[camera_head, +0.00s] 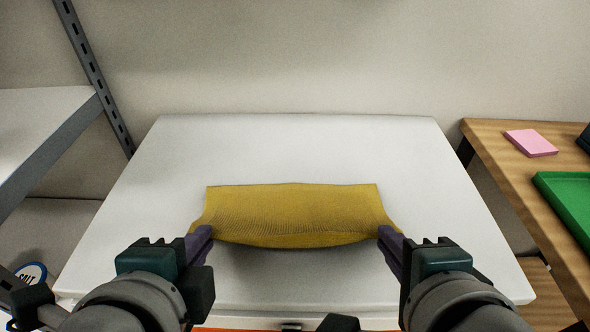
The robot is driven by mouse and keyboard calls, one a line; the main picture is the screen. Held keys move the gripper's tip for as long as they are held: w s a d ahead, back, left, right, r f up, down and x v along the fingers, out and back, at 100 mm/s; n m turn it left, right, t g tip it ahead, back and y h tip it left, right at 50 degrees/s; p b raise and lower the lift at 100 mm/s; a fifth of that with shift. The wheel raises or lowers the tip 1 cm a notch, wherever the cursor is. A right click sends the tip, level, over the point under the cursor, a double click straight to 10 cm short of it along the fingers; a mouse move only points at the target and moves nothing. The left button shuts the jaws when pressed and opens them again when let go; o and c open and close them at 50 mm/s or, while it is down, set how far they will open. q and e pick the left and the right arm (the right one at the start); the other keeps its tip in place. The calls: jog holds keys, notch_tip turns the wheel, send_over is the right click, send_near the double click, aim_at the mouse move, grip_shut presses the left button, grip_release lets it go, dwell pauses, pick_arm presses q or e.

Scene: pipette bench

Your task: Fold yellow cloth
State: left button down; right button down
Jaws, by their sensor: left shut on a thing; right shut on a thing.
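The yellow cloth (290,210) is in the middle of the white table. Its far edge lies flat on the table, and its near edge is raised, sagging between my grippers with a shadow below it. My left gripper (201,236) is shut on the cloth's near left corner. My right gripper (389,237) is shut on its near right corner. The fingertips partly hide both corners.
The white table (300,150) is bare around the cloth. A grey metal shelf (50,140) stands at the left. A wooden table (500,165) at the right holds a pink pad (531,143) and a green tray (570,200). A wall is behind.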

pick_arm(q)
jog(key=c, duration=0.7)
grip_release()
pick_arm(e)
jog(key=c, duration=0.7)
grip_release()
pick_arm(q)
jog(key=shift+s+r, duration=0.15)
jog(key=shift+r, duration=0.25)
pick_arm(e)
jog(key=shift+s+r, duration=0.15)
jog(key=shift+r, duration=0.25)
pick_arm(q)
jog(key=s+r, duration=0.3)
jog(key=r, duration=0.2)
jog(key=s+r, duration=0.2)
jog(key=r, duration=0.1)
jog(key=shift+s+r, duration=0.1)
jog(key=shift+s, duration=0.25)
pick_arm(e)
jog(key=s+r, duration=0.3)
jog(key=r, duration=0.2)
jog(key=s+r, duration=0.2)
jog(key=r, duration=0.1)
jog(key=shift+s+r, duration=0.1)
jog(key=shift+s, duration=0.25)
